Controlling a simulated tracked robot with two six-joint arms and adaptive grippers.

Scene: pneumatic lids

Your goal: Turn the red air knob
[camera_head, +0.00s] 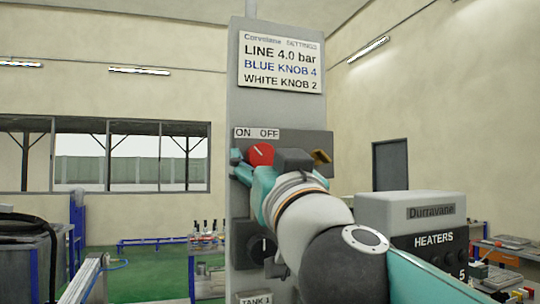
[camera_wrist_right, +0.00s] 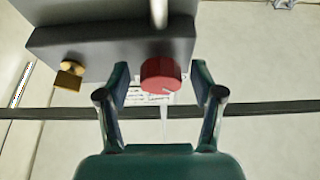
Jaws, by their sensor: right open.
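The red air knob (camera_head: 260,154) is on a grey block (camera_head: 318,143) on the upright panel, under a label reading ON and OFF (camera_head: 257,133). Its white mark points to the upper left, toward ON. My right gripper (camera_head: 246,168) is at the knob, and its own arm hides part of it. In the right wrist view, the red knob (camera_wrist_right: 161,74) sits between the two spread fingers of the right gripper (camera_wrist_right: 161,84). A gap shows on each side, so the gripper is open around the knob and not clamped. My left gripper is not in view.
A brass fitting (camera_head: 321,157) sticks out from the block's right side. A sign (camera_head: 281,62) is above, and a black knob (camera_head: 263,248) is below on the panel (camera_head: 240,205). A grey HEATERS box (camera_head: 411,211) stands at right, behind my right arm.

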